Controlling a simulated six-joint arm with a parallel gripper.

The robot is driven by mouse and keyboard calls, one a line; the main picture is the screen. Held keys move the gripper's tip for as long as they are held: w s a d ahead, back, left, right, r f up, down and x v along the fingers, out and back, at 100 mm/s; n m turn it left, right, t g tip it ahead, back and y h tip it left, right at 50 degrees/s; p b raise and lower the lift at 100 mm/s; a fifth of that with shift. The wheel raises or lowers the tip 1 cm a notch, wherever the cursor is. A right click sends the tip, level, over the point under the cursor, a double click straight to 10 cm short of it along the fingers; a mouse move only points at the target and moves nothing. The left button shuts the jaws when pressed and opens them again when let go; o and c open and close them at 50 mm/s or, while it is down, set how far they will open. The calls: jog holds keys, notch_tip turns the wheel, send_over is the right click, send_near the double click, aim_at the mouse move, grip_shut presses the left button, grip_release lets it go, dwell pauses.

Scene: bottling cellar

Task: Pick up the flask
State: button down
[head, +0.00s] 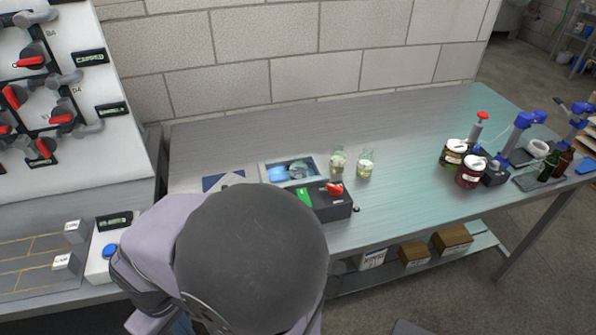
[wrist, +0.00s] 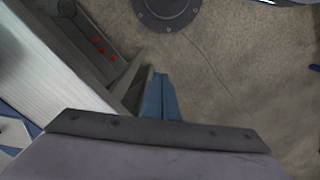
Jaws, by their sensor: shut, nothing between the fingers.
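Two small clear glass flasks stand upright side by side on the metal bench in the head view, the left flask (head: 338,161) and the right flask (head: 366,164). Both seem to hold a little pale yellowish content. I cannot tell which one the task means. My gripper (wrist: 161,96) shows in the wrist view as two blue fingers shut together with nothing between them. It points at the floor beside the bench, well apart from the flasks. My arm hides most of the gripper in the head view. No flask shows in the wrist view.
A sink-like tray (head: 290,170) with blue items lies left of the flasks. A black box (head: 332,203) with green and red controls sits in front. Labelled jars (head: 470,172) and bottle equipment (head: 521,135) stand at right. Bench (head: 410,130) behind the flasks is clear.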

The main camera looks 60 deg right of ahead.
jog(key=c, duration=2.4)
grip_release()
jog(key=shift+c, duration=0.2)
jog(key=o, duration=1)
jog(key=shift+o, duration=0.2)
jog(key=shift+w, duration=0.1)
